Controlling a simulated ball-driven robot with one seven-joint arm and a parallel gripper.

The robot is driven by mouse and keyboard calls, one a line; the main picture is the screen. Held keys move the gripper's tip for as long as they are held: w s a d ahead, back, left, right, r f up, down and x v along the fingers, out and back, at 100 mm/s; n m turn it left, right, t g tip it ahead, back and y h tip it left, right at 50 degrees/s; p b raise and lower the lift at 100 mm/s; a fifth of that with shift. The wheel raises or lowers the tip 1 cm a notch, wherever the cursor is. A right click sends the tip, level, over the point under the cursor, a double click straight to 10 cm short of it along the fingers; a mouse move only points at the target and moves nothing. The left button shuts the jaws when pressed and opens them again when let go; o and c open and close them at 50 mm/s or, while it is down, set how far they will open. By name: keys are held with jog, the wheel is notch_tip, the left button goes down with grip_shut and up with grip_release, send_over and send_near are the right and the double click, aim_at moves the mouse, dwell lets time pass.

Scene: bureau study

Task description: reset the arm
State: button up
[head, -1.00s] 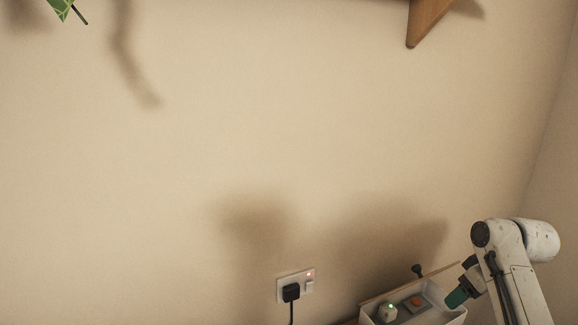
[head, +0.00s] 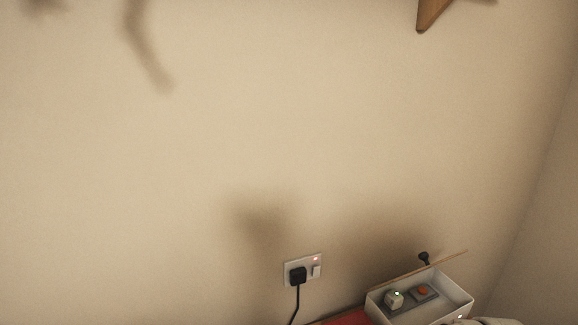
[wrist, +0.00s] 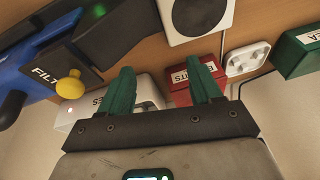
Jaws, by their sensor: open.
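My gripper (wrist: 164,92) shows in the wrist view with its two green fingers apart and nothing between them. Beyond the fingers are a white box (wrist: 146,92) on the left and a red box (wrist: 181,97) with partly hidden lettering on the right. I cannot tell how far the fingertips are from them. In the head view, only a pale part of my arm (head: 490,321) shows at the bottom right edge; my gripper is out of that view.
The wrist view also shows a white speaker-like box (wrist: 196,17), a green box (wrist: 297,54), a white socket (wrist: 248,59) and a yellow knob (wrist: 70,87). The head view shows a white tray (head: 464,303) with small devices, a wall socket (head: 303,269) and bare wall.

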jog(key=shift+m+g, duration=0.3)
jog(key=shift+m, duration=0.1)
jog(key=s+a+f, duration=0.1)
jog(key=s, duration=0.1)
jog(key=s+a+f, duration=0.1)
jog(key=s+f, duration=0.1)
jog(key=s, duration=0.1)
jog(key=s+a+f, duration=0.1)
jog(key=s+f, duration=0.1)
jog(key=s, duration=0.1)
jog(key=shift+a+f+b, duration=0.1)
jog(key=shift+a+b, duration=0.1)
jog(key=shift+b, duration=0.2)
jog(key=s+f+m+g+h+b, duration=0.1)
jog(key=s+f+m+h+b, duration=0.1)
jog(key=s, duration=1.9)
jog(key=shift+s+f, duration=0.25)
jog(key=shift+f, duration=0.35)
jog(key=shift+a, duration=0.1)
jog(key=shift+c, duration=0.2)
